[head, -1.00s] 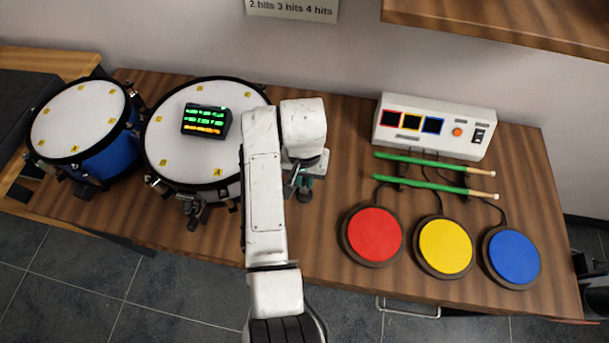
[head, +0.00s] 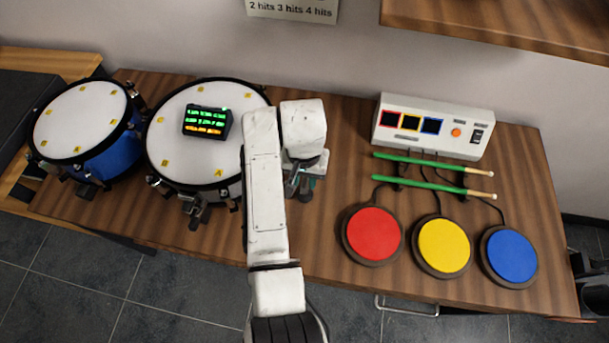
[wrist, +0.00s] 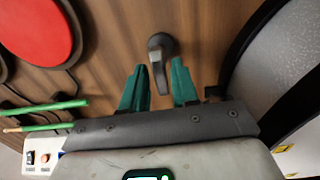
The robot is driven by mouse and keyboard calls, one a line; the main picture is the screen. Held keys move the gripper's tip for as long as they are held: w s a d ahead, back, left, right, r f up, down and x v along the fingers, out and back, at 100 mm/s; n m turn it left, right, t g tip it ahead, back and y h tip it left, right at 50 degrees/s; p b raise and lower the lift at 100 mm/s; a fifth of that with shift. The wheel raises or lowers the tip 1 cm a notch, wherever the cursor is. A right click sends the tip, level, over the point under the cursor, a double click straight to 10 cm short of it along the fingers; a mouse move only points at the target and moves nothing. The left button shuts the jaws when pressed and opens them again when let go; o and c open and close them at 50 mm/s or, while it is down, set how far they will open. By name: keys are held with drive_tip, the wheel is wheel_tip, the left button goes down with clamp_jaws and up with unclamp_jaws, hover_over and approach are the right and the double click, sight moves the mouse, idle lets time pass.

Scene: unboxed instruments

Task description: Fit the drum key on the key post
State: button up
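My gripper (wrist: 160,82) has two teal fingers, spread apart, in the wrist view. A grey piece (wrist: 160,52) with a dark rounded end and a lighter shaft sits at the fingertips, its shaft reaching between them, with narrow gaps visible at the sides. I cannot tell whether it is the drum key, the key post or both. In the head view my gripper (head: 303,181) points down over the table, just right of the large drum. A small dark piece (head: 305,194) shows below it, and my arm hides part of that area.
The large drum (head: 185,150) carries a small display (head: 206,122); a blue drum (head: 112,160) stands further left. To the right are red (head: 374,233), yellow (head: 444,245) and blue (head: 512,256) pads, green sticks (head: 425,185) and a control box (head: 465,118).

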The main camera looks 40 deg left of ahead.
drive_tip(key=shift+o, duration=1.2)
drive_tip(key=shift+r, duration=0.1)
wheel_tip(320, 180, up, 11)
drive_tip(key=shift+f, duration=0.2)
